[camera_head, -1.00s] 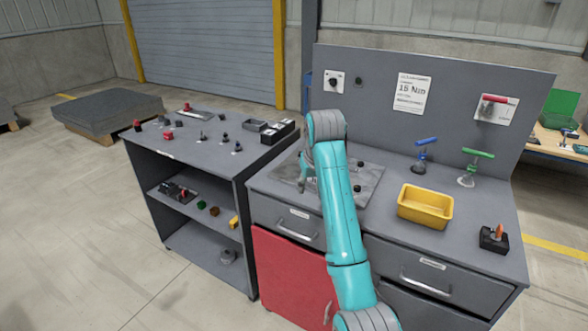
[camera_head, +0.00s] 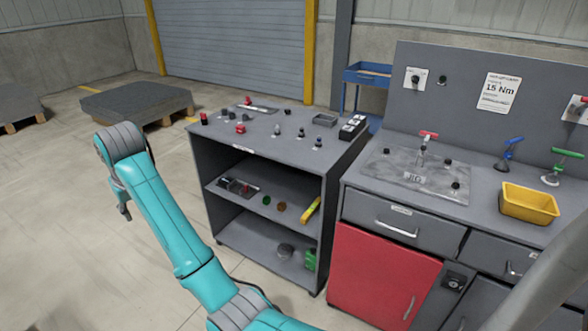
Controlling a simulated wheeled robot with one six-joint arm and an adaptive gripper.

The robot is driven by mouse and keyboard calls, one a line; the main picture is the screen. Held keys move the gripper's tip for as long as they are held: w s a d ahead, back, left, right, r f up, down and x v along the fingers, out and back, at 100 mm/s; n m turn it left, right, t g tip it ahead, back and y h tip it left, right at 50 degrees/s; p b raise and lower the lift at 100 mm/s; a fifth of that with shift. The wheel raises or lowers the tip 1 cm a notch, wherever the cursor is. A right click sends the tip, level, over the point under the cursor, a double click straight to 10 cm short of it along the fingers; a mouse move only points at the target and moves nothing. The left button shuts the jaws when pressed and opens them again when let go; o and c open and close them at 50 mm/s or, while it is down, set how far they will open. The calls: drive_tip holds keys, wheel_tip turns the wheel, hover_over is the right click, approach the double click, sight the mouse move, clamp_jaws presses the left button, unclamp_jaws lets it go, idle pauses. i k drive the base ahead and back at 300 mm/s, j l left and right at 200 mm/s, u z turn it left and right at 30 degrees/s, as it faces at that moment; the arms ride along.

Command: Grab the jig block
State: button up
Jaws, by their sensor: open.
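My gripper (camera_head: 122,208) hangs at the left, below the bent end of my teal arm, over open floor and away from both benches. It is small and dark here, open, and I see nothing in it. A grey metal plate marked JIG (camera_head: 416,177) lies on the right workbench, with dark knobs and a red-handled clamp (camera_head: 428,135) on it. I cannot tell for sure which thing is the jig block. A small red block (camera_head: 240,128) stands on the left bench top (camera_head: 218,140).
The left bench carries several small dark parts, a grey tray (camera_head: 325,120) and a black box (camera_head: 352,127); its shelves hold small items. A yellow bin (camera_head: 529,203) stands on the right workbench. A pallet stack (camera_head: 135,103) lies behind. The floor at left is clear.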

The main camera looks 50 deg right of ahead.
sight(416, 174)
drive_tip(key=i+u, duration=0.4)
drive_tip(key=i, duration=0.35)
drive_tip(key=i+j+z, duration=0.15)
drive_tip(key=z, duration=0.2)
drive_tip(key=i+j+z, duration=0.35)
drive_tip(key=j+z, duration=0.15)
drive_tip(key=z, duration=0.3)
drive_tip(key=j+z, duration=0.15)
drive_tip(key=z, duration=0.35)
drive_tip(key=j+z, duration=0.15)
drive_tip(key=z, duration=0.3)
drive_tip(key=j+z, duration=0.15)
drive_tip(key=z, duration=0.35)
drive_tip(key=k+j+z, duration=0.1)
drive_tip(key=z, duration=0.15)
drive_tip(key=k+j+z, duration=0.1)
drive_tip(key=z, duration=0.15)
